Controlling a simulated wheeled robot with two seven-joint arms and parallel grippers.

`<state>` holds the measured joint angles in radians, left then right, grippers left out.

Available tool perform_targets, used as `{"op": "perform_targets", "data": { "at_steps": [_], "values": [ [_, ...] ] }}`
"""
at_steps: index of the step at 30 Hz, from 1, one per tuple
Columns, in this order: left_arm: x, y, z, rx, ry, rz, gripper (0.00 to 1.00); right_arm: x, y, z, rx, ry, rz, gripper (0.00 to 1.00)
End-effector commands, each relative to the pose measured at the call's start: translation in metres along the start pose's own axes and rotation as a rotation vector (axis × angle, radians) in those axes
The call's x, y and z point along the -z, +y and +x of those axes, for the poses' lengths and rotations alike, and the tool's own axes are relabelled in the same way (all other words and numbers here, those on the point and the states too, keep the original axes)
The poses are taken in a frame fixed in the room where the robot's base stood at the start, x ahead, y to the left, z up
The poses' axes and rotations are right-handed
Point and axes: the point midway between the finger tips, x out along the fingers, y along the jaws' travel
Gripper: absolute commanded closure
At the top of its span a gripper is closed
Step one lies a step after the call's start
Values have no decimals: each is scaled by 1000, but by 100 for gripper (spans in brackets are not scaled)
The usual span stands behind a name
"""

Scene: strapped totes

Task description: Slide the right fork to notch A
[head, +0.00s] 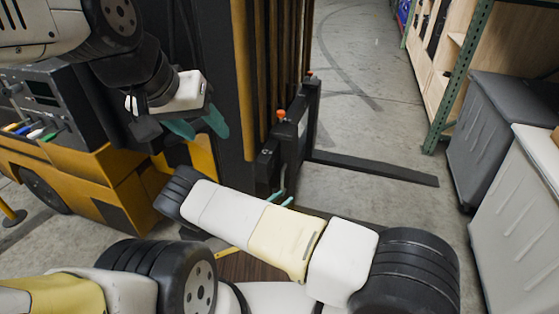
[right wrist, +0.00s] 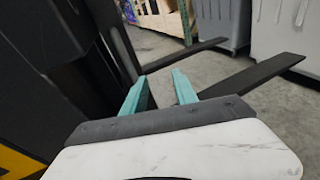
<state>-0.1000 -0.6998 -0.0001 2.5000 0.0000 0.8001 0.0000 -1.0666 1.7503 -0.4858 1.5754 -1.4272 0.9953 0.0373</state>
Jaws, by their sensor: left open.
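A forklift's two dark forks extend to the right from its black carriage (head: 292,140). The far fork (head: 375,167) lies low over the floor. The near fork (right wrist: 252,76) shows in the right wrist view; in the head view my right arm hides most of it. Two orange knobs stand on the carriage, a near one (head: 281,115) and a far one (head: 311,74). Notch letters are not readable. My right gripper (head: 280,198) is open and empty beside the near fork's base; its fingers also show in the right wrist view (right wrist: 160,92). My left gripper (head: 197,126) is open and empty left of the mast.
The forklift's mast (head: 240,80) and yellow body (head: 80,185) fill the left side. A grey-lidded bin (head: 490,140), a second bin (head: 525,220) and a green-post shelf (head: 460,75) stand at the right. The floor beyond the forks is clear.

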Motion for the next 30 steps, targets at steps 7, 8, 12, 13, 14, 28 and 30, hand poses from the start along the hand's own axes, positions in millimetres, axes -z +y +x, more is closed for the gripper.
{"op": "perform_targets", "data": {
  "at_steps": [7,8,12,13,14,28,30],
  "values": [
    [0,0,0,0,0,0,48,-30,36,-15,-124,-165,-59,66],
    [0,0,0,0,0,0,48,-32,37,-13,-124,-167,-58,66],
    [0,0,0,0,0,0,48,-34,38,8,-120,-165,-58,66],
    [0,0,0,0,0,0,48,-35,39,13,-121,-165,-58,66],
    [0,0,0,0,0,0,48,-36,39,18,-121,-165,-57,66],
    [0,0,0,0,0,0,48,-42,45,57,-121,-162,-57,66],
    [0,0,0,0,0,0,48,-42,45,57,-121,-162,-57,66]
  ]
}}
